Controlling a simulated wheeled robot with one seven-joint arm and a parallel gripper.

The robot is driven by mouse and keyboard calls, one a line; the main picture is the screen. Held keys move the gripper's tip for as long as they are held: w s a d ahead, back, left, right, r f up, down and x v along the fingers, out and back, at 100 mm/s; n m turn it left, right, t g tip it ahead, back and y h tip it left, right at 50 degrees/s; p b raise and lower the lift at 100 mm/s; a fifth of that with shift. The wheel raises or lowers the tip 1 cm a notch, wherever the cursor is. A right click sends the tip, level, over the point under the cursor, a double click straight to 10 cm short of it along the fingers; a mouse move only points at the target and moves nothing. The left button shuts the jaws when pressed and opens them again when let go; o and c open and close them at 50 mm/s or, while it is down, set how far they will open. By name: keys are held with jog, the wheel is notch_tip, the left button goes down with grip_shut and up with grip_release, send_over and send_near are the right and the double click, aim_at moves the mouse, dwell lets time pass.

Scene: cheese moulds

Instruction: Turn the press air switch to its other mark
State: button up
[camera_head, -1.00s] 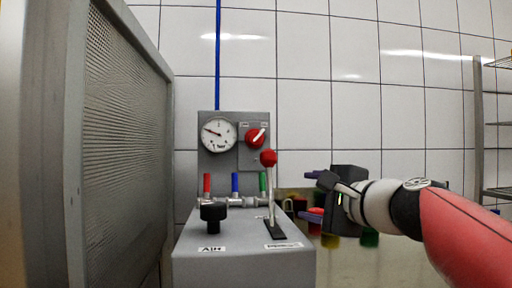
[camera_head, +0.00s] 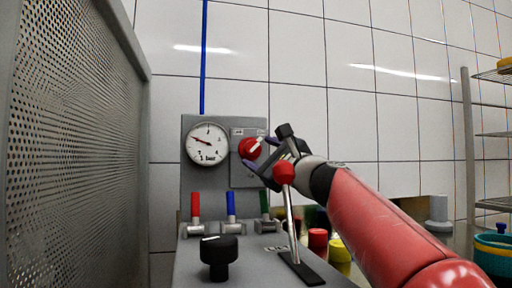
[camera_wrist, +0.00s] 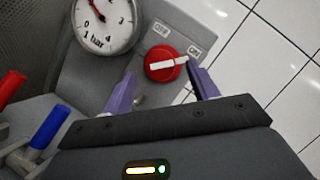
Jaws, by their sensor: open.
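The press air switch is a red round knob with a white pointer bar (camera_head: 249,148), on a grey panel. In the wrist view the knob (camera_wrist: 160,66) has an OFF label (camera_wrist: 161,30) and an ON label (camera_wrist: 195,51) beside it. The pointer slants toward the ON side. My gripper (camera_head: 258,153) is open at the panel, its purple fingers on either side of the knob. In the wrist view the fingertips (camera_wrist: 160,76) straddle the knob, the right one close to the pointer's end. I cannot tell whether either finger touches it.
A pressure gauge (camera_head: 207,143) sits left of the switch. A red-topped lever (camera_head: 284,172) stands in front of my gripper. A black knob (camera_head: 219,250) and red, blue and green valve handles are lower left. A perforated panel (camera_head: 75,150) stands at left, a shelf (camera_head: 492,134) at right.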

aim_at(252, 149)
jog(key=shift+x, duration=1.2)
jog(key=c, duration=1)
jog(key=shift+p, duration=0.3)
